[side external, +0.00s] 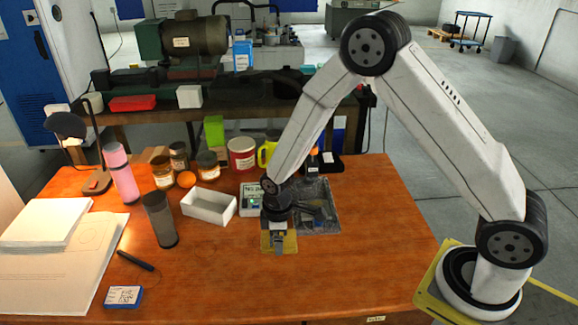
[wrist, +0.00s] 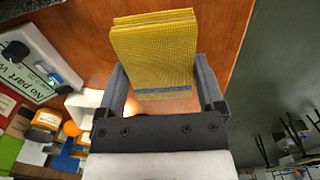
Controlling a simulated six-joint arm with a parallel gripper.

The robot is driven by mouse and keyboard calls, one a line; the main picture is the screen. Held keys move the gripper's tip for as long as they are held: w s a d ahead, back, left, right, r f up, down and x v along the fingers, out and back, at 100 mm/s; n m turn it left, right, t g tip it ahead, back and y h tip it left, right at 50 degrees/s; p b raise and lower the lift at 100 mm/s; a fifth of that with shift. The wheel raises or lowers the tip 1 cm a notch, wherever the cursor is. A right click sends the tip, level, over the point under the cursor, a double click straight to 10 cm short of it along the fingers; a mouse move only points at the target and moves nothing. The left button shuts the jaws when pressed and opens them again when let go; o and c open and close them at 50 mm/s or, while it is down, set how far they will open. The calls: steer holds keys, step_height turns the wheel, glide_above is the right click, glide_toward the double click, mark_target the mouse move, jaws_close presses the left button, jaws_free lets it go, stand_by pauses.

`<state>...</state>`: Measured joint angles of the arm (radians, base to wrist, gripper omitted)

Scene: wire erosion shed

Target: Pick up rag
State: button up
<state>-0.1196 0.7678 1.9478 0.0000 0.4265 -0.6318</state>
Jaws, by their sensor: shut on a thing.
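The rag is a folded yellow cloth (side external: 291,243) near the middle of the table in the side view, below my gripper (side external: 278,250). In the wrist view the rag (wrist: 155,50) shows several stacked layers and a grey-blue stripe near its lower edge. My gripper (wrist: 162,85) has one finger on each side of the rag and is shut on it. The rag is at or close to the orange-brown table (side external: 350,270); I cannot tell whether it touches.
A clear tray with dark items (side external: 325,205) lies just behind-right of my gripper. A white bin (side external: 209,207), a grey bottle (side external: 160,222), a pink bottle (side external: 121,172) and several jars stand to the left and back. The table's front right is clear.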

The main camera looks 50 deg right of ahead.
steer(key=s+r, duration=0.3)
steer(key=s, duration=0.3)
steer(key=shift+s+d, duration=0.3)
steer(key=o, duration=0.7)
steer(key=c, duration=0.6)
steer(key=w+d, duration=0.3)
steer(key=d, duration=0.4)
steer(key=w+d+r, duration=0.1)
steer(key=w+d, duration=0.2)
steer(key=d, duration=0.5)
steer(key=w+d, duration=0.3)
steer(key=d, duration=0.4)
steer(key=shift+w+d+r, duration=0.15)
steer(key=shift+w+d, duration=0.05)
steer(key=shift+w, duration=0.1)
